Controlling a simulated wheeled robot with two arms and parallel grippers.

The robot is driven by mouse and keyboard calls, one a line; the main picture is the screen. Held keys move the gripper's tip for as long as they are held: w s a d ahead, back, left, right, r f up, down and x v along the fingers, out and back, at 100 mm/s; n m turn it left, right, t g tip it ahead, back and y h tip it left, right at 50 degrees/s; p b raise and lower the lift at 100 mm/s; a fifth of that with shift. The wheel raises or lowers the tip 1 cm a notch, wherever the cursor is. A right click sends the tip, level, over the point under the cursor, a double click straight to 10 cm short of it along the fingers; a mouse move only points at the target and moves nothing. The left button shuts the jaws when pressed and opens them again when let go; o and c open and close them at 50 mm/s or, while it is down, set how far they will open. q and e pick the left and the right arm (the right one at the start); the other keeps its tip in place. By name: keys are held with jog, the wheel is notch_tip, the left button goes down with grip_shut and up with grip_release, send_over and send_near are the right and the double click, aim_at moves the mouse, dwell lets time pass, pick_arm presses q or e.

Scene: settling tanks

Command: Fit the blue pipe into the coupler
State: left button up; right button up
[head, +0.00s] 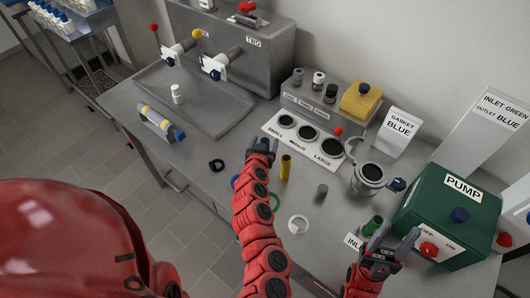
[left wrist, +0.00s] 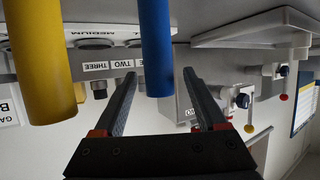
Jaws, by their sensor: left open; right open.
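The blue pipe (left wrist: 157,45) shows in the left wrist view, between the lines of my left gripper's fingertips; I cannot tell its depth relative to them. In the head view my left gripper and arm hide it. My left gripper (head: 262,147) is open, and its fingers also show in the left wrist view (left wrist: 159,74). A banded grey fitting (head: 157,121) with a blue end lies at the table's left; I cannot tell whether it is the coupler. My right gripper (head: 387,243) is open and empty-looking, beside a green cylinder (head: 372,225) near the pump.
A yellow pipe (head: 286,167) stands just right of my left gripper and shows in the left wrist view (left wrist: 40,60). A grey cylinder (head: 321,191), a white ring (head: 299,225) and a black ring (head: 216,165) lie nearby.

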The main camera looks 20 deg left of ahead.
pick_arm(q)
jog(key=shift+s, duration=0.1)
grip_shut()
jog(key=shift+r, duration=0.1)
dwell(0.3)
